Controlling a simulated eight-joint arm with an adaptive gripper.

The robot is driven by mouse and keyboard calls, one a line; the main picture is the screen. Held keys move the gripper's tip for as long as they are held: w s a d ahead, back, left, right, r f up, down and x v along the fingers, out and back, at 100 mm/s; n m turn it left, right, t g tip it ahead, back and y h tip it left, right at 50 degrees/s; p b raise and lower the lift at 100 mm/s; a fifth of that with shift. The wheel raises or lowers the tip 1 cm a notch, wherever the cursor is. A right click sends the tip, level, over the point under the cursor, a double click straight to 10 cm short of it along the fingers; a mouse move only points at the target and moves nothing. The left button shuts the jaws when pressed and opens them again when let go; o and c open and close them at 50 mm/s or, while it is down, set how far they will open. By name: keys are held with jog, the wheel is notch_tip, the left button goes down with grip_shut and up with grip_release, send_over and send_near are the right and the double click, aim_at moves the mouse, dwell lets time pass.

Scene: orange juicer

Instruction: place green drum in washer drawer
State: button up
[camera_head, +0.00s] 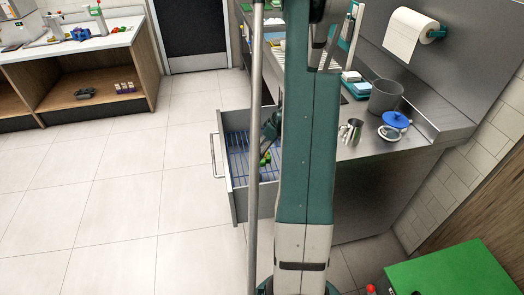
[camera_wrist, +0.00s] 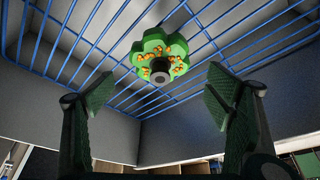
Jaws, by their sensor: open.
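The green drum (camera_wrist: 160,55), flower-shaped with orange spots and a dark hub, rests on the blue wire rack (camera_wrist: 85,45) of the washer drawer. In the head view the pulled-out drawer (camera_head: 243,207) is grey, and the drum (camera_head: 265,159) shows small inside it. My gripper (camera_wrist: 158,98) is open, its two green pads apart and nothing between them. The drum lies beyond the fingertips in the wrist view, apart from both pads. In the head view my gripper (camera_head: 270,128) is over the drawer, partly hidden by my arm.
The steel counter (camera_head: 365,150) right of my arm holds a metal pitcher (camera_head: 350,131), a grey bin (camera_head: 385,96) and a blue-lidded pot (camera_head: 396,120). A green-topped box (camera_head: 450,272) stands at the lower right. The floor left of the drawer is clear.

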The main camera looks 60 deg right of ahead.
jog(key=p+v, duration=0.1)
jog(key=v, duration=0.6)
jog(key=shift+r, duration=0.15)
dwell(0.7)
jog(key=w+a+r, duration=0.3)
jog(key=a+r, duration=0.3)
jog(key=a, duration=0.4)
jog(key=w+a+r, duration=0.4)
jog(key=a+r, duration=0.3)
jog(key=a, duration=0.2)
jog(key=w+a+r, duration=0.3)
jog(key=a+r, duration=0.3)
jog(key=a, duration=0.4)
jog(key=s+a+r+t, duration=0.1)
jog(key=s+a, duration=0.3)
jog(key=a, duration=0.6)
jog(key=s+a+r, duration=0.3)
jog(key=a+r, duration=0.1)
jog(key=a, duration=0.6)
jog(key=s+a+r+t, duration=0.1)
jog(key=s+a+r, duration=0.2)
jog(key=a, duration=0.7)
jog(key=shift+s+r+t, duration=0.25)
jog(key=shift+s+t, duration=0.05)
jog(key=shift+s, duration=0.55)
jog(key=shift+o, duration=0.3)
